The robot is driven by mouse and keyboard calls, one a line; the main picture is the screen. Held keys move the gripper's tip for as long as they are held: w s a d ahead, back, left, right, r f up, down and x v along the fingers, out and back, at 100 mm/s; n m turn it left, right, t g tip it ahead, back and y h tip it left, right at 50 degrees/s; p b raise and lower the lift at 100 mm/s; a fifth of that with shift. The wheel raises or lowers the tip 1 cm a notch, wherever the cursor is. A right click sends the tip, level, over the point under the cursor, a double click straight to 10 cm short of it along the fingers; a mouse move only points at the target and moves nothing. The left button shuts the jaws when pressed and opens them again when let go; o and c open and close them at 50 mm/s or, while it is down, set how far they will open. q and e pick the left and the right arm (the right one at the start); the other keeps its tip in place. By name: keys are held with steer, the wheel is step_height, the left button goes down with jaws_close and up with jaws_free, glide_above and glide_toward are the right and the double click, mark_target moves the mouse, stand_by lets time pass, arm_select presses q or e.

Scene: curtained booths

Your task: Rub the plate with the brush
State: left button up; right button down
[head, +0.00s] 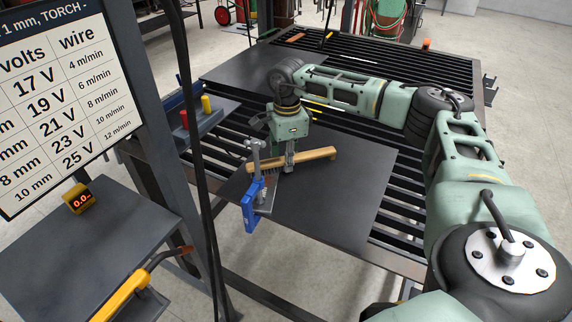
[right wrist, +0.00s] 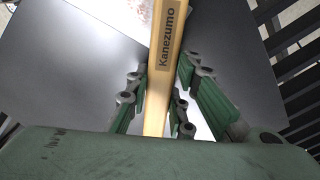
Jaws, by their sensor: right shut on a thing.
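The brush (head: 315,156) has a long pale wooden handle, lettered "Kanezumo" in the right wrist view (right wrist: 165,60). Dark bristles show under its left end in the head view. My right gripper (head: 289,165) points down and is shut on the handle; its fingers stand on both sides of it in the wrist view (right wrist: 160,105). A small light metal plate (head: 266,203) lies by a blue clamp (head: 250,212) below the bristle end. The plate's reddish, stained surface shows in the wrist view (right wrist: 122,12). I cannot tell whether bristles touch it. My left gripper is out of view.
A dark sheet (head: 345,205) lies on the slatted table (head: 400,240), with another dark sheet (head: 250,75) farther back. A blue tray (head: 205,122) with red and yellow items stands left. A post and a hanging cable stand in the left foreground.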

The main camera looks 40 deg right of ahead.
mark_target(285, 186)
steer(key=shift+w+d, duration=0.25)
steer(key=shift+d, duration=0.1)
steer(key=shift+s+a+p, duration=0.55)
steer(key=shift+s, duration=0.05)
steer(key=shift+s+a+p, duration=0.3)
steer(key=shift+s+a, duration=0.65)
steer(key=shift+a, duration=0.15)
steer(key=shift+s+a+f, duration=0.2)
steer(key=shift+s+a, duration=0.7)
steer(key=shift+w+r+p, duration=0.1)
steer(key=shift+r+p, duration=1.9)
steer(key=shift+r, duration=1.1)
